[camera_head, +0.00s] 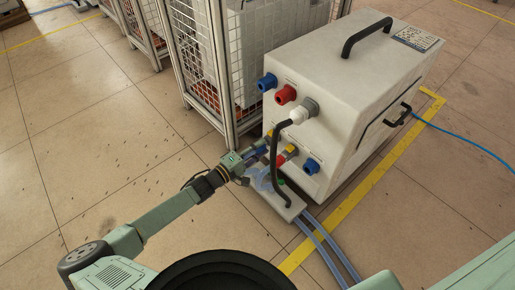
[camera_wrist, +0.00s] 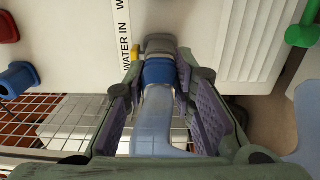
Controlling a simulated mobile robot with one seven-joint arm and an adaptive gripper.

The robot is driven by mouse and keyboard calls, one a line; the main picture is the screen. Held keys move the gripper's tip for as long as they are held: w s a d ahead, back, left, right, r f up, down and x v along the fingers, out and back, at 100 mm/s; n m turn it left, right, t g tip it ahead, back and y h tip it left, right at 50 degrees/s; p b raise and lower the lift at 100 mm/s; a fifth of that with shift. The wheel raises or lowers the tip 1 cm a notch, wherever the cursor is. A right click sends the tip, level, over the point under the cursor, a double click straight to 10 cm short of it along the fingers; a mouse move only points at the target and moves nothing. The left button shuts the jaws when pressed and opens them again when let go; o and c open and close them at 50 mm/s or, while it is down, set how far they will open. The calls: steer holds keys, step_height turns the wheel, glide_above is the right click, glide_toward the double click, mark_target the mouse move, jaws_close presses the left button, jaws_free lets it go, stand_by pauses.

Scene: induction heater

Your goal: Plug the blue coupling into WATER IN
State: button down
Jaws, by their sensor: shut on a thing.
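My gripper (camera_wrist: 161,80) is shut on the blue coupling (camera_wrist: 160,72), with one finger on each side of it. A clear hose (camera_wrist: 155,118) runs from the coupling back between the fingers. The coupling's front meets or nearly meets a grey fitting (camera_wrist: 160,44) on the panel; I cannot tell whether it is seated. The WATER IN label (camera_wrist: 125,40) is on the panel beside this fitting, with a bit of yellow next to it. In the head view my gripper (camera_head: 249,156) is low at the front of the white heater (camera_head: 345,85), and the coupling is partly hidden.
A red coupling (camera_head: 281,160) with a yellow part sits to the right on the panel. A blue fitting (camera_head: 312,166) is lower right. A black cable (camera_head: 275,160) hangs in front. A wire-mesh cage (camera_head: 205,60) stands close to the left. Hoses (camera_head: 325,245) run along the floor.

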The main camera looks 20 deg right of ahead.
steer(key=shift+w+d, duration=0.1)
steer(key=shift+d, duration=0.2)
steer(key=c, duration=1.3)
jaws_free()
